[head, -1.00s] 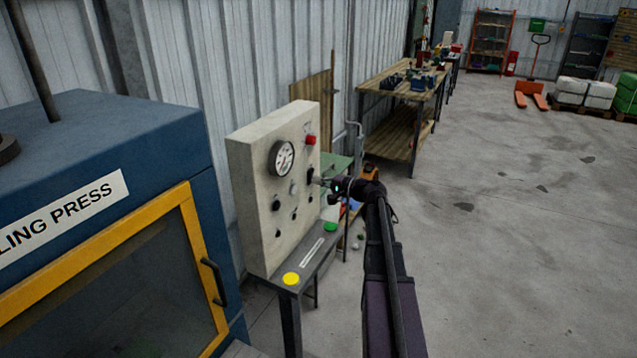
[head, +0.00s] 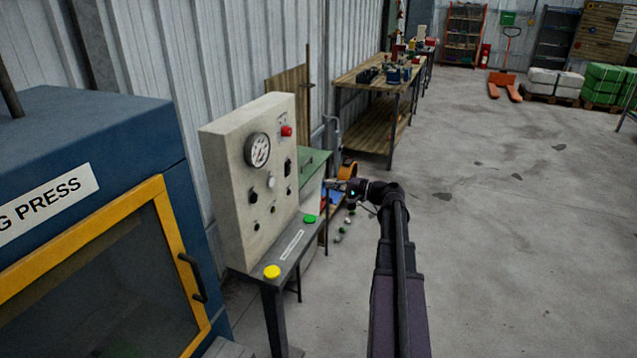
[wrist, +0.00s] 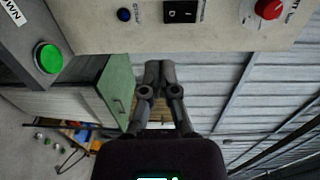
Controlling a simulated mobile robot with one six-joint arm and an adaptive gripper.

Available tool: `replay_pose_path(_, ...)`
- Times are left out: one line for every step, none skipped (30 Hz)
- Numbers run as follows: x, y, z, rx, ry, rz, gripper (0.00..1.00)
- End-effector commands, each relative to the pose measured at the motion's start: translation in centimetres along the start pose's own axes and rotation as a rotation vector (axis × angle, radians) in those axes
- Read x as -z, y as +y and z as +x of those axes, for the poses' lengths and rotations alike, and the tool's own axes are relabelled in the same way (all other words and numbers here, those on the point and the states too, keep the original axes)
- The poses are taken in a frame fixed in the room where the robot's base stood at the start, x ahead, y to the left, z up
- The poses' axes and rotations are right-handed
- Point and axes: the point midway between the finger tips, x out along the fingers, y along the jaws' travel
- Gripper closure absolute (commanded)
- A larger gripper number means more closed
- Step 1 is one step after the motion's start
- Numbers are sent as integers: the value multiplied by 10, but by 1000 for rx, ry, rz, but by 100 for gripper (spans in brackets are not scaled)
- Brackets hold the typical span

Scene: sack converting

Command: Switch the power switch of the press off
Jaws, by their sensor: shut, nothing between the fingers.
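The blue press (head: 95,150) with a yellow-framed window stands at the left. Beside it is a cream control panel (head: 228,165) with a gauge, knobs and a red button. A black rocker switch (head: 288,167) is on the panel's face below the red button (head: 287,131). In the wrist view the rocker (wrist: 180,11) shows white marks; I cannot tell which side is pressed in. My gripper (head: 328,183) is right of the panel, clear of it. In the wrist view its fingers (wrist: 160,68) are together and empty, just below the panel's edge in the picture.
A grey shelf below the panel carries a yellow button (head: 272,271) and a green button (head: 310,219). A green cabinet (head: 313,168) stands behind the panel. A wooden workbench (head: 372,80) is further back. The floor to the right is free.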

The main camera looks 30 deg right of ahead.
Motion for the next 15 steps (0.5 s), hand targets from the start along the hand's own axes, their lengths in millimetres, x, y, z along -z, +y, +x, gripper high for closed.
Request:
replay_pose_path(0,2,-6,0,1,0,100)
replay_pose_path(0,2,-8,0,0,0,100)
replay_pose_path(0,2,-10,0,0,0,100)
replay_pose_path(0,2,-12,0,-1,0,100)
replay_pose_path(0,3,-14,0,-1,0,100)
replay_pose_path(0,3,-15,0,-1,0,100)
replay_pose_path(0,3,-16,0,-1,0,100)
replay_pose_path(0,3,-17,0,-1,0,100)
replay_pose_path(0,3,-17,0,-1,0,100)
replay_pose_path(0,3,-17,0,-1,0,100)
replay_pose_path(0,3,-18,0,-1,0,100)
replay_pose_path(0,3,-17,0,-1,0,100)
replay_pose_path(0,3,-17,0,-2,0,100)
replay_pose_path(0,3,-17,0,-2,0,100)
replay_pose_path(0,3,-17,0,-2,0,100)
